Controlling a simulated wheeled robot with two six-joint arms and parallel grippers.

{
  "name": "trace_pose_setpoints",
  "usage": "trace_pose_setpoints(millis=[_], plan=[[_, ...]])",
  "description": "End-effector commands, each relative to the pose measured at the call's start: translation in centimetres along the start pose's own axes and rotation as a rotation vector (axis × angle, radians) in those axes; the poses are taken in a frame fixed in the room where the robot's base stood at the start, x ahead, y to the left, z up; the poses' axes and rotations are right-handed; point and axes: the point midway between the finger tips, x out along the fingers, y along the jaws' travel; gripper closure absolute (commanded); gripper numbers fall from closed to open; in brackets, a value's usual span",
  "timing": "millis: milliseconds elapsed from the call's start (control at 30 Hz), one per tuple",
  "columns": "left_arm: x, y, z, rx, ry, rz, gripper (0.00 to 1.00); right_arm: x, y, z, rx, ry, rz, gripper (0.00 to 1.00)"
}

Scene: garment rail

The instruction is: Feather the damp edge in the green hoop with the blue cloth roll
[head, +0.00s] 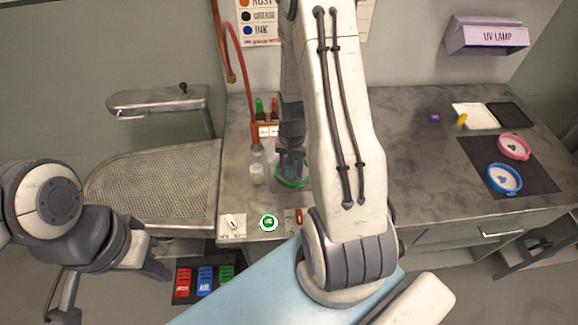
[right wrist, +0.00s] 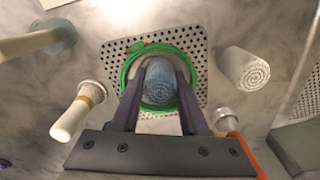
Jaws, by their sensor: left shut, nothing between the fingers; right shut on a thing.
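My right gripper (right wrist: 160,78) is shut on the blue cloth roll (right wrist: 160,88), whose coiled end shows between the fingers in the right wrist view. The roll is over the green hoop (right wrist: 127,70), within its ring as seen from the wrist; whether it touches the fabric I cannot tell. In the head view the green hoop (head: 293,184) lies on the counter below my right gripper (head: 291,168), which hides part of it. The damp edge is hidden. My left gripper (head: 156,268) is shut and empty at the lower left, away from the counter.
The hoop rests on a perforated plate (right wrist: 197,45). A white cloth roll (right wrist: 243,68) stands beside it, and a white-handled tool (right wrist: 75,115) lies opposite. A blue hoop (head: 504,179) and a pink hoop (head: 514,147) lie on a dark mat (head: 475,165). The counter's middle right is clear.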

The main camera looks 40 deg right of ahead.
Motion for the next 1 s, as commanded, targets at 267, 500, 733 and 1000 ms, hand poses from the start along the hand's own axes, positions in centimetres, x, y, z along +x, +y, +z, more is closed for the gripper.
trace_pose_setpoints(millis=[267, 500, 733, 1000], plan=[[0.0, 0.0, 0.0, 0.0, 0.0, 0.0, 1.0, 0.1, 0.7, -0.3, 0.003, 0.002, -0.001, 1.0], [0.0, 0.0, 0.0, 0.0, 0.0, 0.0, 1.0, 0.2, 1.2, -0.5, 0.001, 0.003, -0.001, 1.0], [-0.1, 0.0, 0.0, 0.0, 0.0, 0.0, 1.0, 0.3, 1.7, -1.1, 0.002, 0.002, -0.001, 1.0], [-0.2, 0.0, 0.0, 0.0, 0.0, 0.0, 1.0, 0.3, 2.0, -1.7, 0.001, 0.004, -0.002, 1.0]])
